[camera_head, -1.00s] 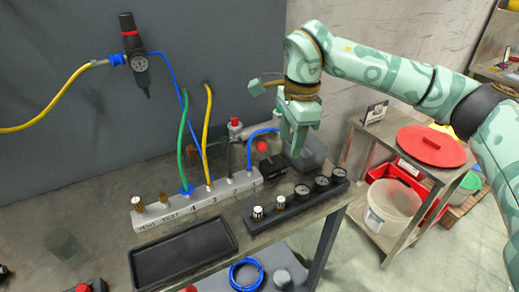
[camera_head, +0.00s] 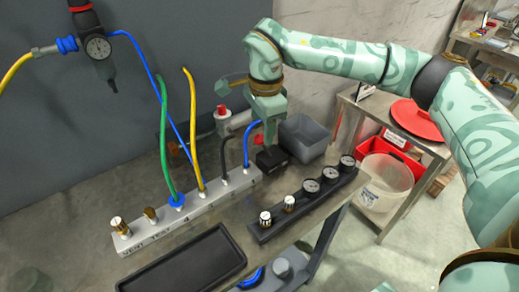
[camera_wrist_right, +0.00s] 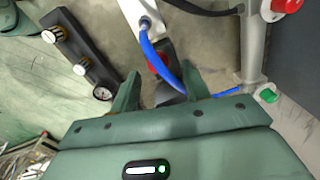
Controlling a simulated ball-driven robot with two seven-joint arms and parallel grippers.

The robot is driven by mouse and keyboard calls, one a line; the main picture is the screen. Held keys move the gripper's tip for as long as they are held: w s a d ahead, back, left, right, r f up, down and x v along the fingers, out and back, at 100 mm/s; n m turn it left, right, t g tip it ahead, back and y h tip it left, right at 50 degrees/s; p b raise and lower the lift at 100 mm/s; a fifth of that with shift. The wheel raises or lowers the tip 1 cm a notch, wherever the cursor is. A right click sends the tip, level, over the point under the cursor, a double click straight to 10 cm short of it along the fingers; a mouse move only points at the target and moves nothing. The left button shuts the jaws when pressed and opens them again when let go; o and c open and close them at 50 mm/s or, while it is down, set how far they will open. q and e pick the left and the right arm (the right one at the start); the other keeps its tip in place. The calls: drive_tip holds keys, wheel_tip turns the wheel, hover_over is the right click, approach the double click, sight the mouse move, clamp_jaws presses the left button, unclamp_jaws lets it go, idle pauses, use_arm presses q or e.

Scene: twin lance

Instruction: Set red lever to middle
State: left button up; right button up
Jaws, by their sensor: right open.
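A black block (camera_head: 271,160) stands on the bench behind the grey manifold, below my right gripper (camera_head: 268,132). In the right wrist view a red part (camera_wrist_right: 156,62), which looks like the lever knob, shows beyond the fingertips, partly covered by a blue hose (camera_wrist_right: 160,58). My right gripper (camera_wrist_right: 158,84) is open, with its fingers on either side of the hose and red part in the picture. I cannot tell whether it touches either. My left gripper is out of view.
The grey manifold (camera_head: 217,190) carries green, yellow, black and blue hoses close by. A black gauge bar (camera_head: 303,207) and black tray (camera_head: 185,262) lie in front. A grey bin (camera_head: 303,140) is right of the gripper. A red-capped fitting (camera_head: 222,110) stands left of it.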

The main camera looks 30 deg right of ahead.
sight(265, 147)
drive_tip(key=f, duration=0.2)
drive_tip(key=f+b, duration=0.1)
drive_tip(key=f, duration=0.4)
drive_tip(key=shift+w+f+b, duration=0.2)
drive_tip(key=shift+w+b, duration=0.1)
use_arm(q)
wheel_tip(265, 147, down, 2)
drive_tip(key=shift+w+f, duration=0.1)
